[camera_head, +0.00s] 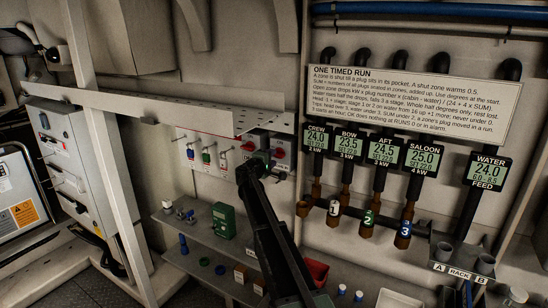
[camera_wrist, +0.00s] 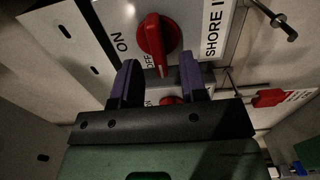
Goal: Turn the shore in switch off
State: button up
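The shore in switch (camera_wrist: 152,38) is a red rotary knob on a white plate lettered ON, OFF and SHORE I, the last letter cut by the frame edge. Its grip lies nearly upright in the wrist picture, with its lower end beside the OFF lettering and ON to its left. My gripper (camera_wrist: 160,80) is open, with its two dark purple fingers apart and the knob just beyond their tips. I see no clear contact. In the head view, my gripper (camera_head: 250,168) is at the switch panel, and my arm hides part of it.
A second red knob (camera_wrist: 171,100) shows between my fingers, and another red one (camera_wrist: 268,97) is to the right. Small levers (camera_head: 206,155) line the panel. A shelf (camera_head: 200,250) with a green box (camera_head: 224,221) is below. A perforated ledge (camera_head: 190,112) overhangs.

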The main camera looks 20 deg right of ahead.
jog(key=v, duration=0.8)
jog(key=shift+s, duration=0.15)
jog(key=s+a+f+m+g+y+b, duration=0.1)
jog(key=s+f+m+g+y, duration=0.25)
jog(key=s+f, duration=0.4)
jog(key=s+a+f+m+g+y+b, duration=0.1)
jog(key=s+a+f+m+g+y, duration=0.25)
jog(key=s, duration=0.75)
jog(key=s+a+f+g+y+b, duration=0.1)
jog(key=s+a+f, duration=0.3)
jog(key=s, duration=0.4)
jog(key=s+a+f+g+y+b, duration=0.1)
jog(key=s+a+f+y+b, duration=0.2)
jog(key=s, duration=0.5)
jog(key=s+a+f+g+y+b, duration=0.1)
jog(key=s+a+f+y+b, duration=0.1)
jog(key=s+a+f, duration=0.4)
jog(key=shift+s+a+f+g+y, duration=0.35)
jog(key=shift+s+f+y, duration=0.4)
jog(key=shift+s, duration=0.3)
